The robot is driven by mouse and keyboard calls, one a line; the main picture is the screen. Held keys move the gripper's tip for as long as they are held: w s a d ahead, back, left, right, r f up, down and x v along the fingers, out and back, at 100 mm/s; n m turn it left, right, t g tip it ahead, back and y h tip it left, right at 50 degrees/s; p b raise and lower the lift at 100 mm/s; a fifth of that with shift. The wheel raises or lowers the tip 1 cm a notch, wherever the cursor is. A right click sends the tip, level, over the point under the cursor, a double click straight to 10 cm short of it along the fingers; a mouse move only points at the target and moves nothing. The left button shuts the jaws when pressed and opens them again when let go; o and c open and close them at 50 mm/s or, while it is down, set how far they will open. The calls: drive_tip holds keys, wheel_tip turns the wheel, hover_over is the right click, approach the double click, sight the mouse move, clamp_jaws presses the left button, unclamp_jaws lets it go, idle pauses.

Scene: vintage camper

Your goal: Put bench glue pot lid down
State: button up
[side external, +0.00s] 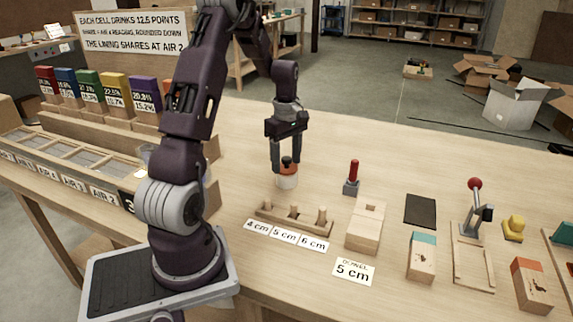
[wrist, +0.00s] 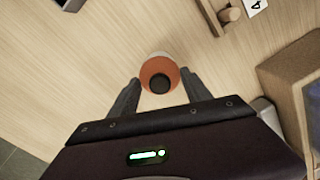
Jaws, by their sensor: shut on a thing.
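The fingers also show in the wrist view (wrist: 158,92).
A wooden peg rack (side external: 292,219) with cm labels stands in front of the pot. A red-handled tool (side external: 352,178) stands to its right, near a wooden block (side external: 365,230). A long compartment tray (side external: 80,165) lies left. Bare bench surrounds the pot at the back.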

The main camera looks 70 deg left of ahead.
wheel_tip(320, 180, up, 8)
hover_over(318, 191)
wheel_tip(318, 191, down, 2)
wheel_tip(318, 191, down, 11)
drive_tip(key=shift+r, duration=0.15)
drive_tip(key=o, duration=1.4)
drive_tip(key=shift+c, duration=0.2)
